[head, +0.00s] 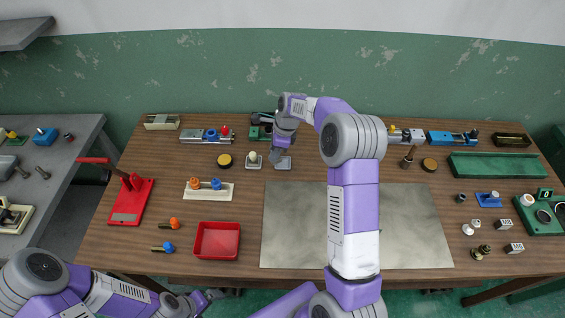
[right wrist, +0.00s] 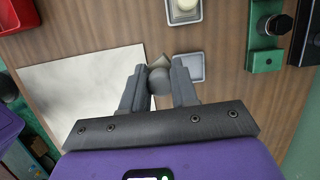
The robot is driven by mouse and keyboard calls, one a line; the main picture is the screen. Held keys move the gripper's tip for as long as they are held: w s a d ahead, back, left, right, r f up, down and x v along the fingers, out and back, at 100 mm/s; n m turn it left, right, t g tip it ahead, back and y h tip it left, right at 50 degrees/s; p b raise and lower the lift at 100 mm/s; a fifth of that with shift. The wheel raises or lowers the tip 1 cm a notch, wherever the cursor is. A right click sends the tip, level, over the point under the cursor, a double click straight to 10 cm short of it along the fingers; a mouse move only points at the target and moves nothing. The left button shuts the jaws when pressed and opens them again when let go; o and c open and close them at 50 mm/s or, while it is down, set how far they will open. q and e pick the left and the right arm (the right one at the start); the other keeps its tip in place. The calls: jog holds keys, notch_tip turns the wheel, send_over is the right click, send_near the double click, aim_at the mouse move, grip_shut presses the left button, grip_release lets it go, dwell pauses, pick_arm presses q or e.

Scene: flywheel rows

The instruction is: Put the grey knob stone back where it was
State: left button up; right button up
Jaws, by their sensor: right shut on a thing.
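My right gripper (right wrist: 158,72) is shut on the grey knob stone (right wrist: 160,80), which shows between its fingertips in the right wrist view. In the head view my right gripper (head: 276,157) is over the back middle of the table, and the stone cannot be made out there. A shallow grey tray (head: 283,164) lies close to the gripper and looks empty. In the right wrist view this tray (right wrist: 190,68) is just right of the fingertips, partly behind one finger. My left gripper (head: 200,299) is low at the front left, away from these things; its jaws are unclear.
A similar tray (head: 254,166) with a cream knob (head: 253,155) stands beside the grey tray. A green-based device (head: 258,133) stands behind. A large grey mat (head: 295,225) and a red bin (head: 217,240) are nearer the front.

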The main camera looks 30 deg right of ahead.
jog(key=w+d+r+m+t+h, duration=0.1)
jog(key=w+d+r+m, duration=0.1)
jog(key=w+d+m, duration=0.3)
jog(key=shift+m, duration=0.7)
jog(key=f, duration=0.3)
jog(key=s+f, duration=0.1)
jog(key=f, duration=0.2)
jog(key=s+f, duration=0.1)
jog(key=f, duration=0.2)
jog(key=shift+s+a+f+b, duration=0.15)
jog(key=shift+a+f+b, duration=0.05)
jog(key=shift+b, duration=0.15)
jog(key=shift+f, duration=0.2)
jog(key=shift+f, duration=0.2)
jog(key=o, duration=0.9)
jog(key=shift+o, duration=0.2)
